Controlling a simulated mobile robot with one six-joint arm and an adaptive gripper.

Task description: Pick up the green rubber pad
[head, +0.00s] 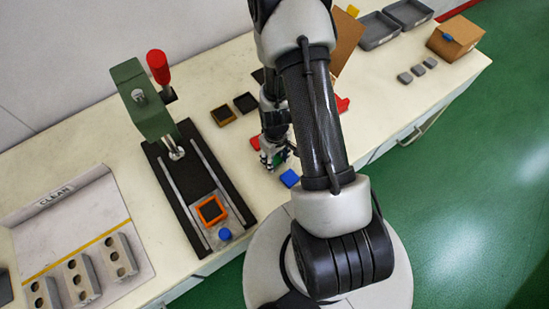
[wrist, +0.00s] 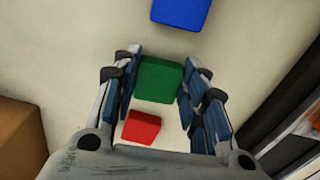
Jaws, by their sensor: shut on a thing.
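The green rubber pad (wrist: 158,82) is a small green block between the two fingers of my gripper (wrist: 160,68) in the wrist view. My gripper is shut on it, with a finger along each side. In the head view my gripper (head: 273,157) is low over the table, and only a sliver of green shows between its fingers. I cannot tell whether the pad touches the tabletop. A blue pad (wrist: 181,12) lies just beyond the fingertips, and it also shows in the head view (head: 290,178). A red pad (wrist: 141,127) lies near the gripper's base in the wrist view.
A press with a green head (head: 140,98) and red-knobbed lever stands left, with an orange frame (head: 211,209) on its bed. Dark square trays (head: 245,102) lie behind my gripper. Grey bins (head: 408,13) and a cardboard box (head: 456,38) are at the far right. My arm hides the middle.

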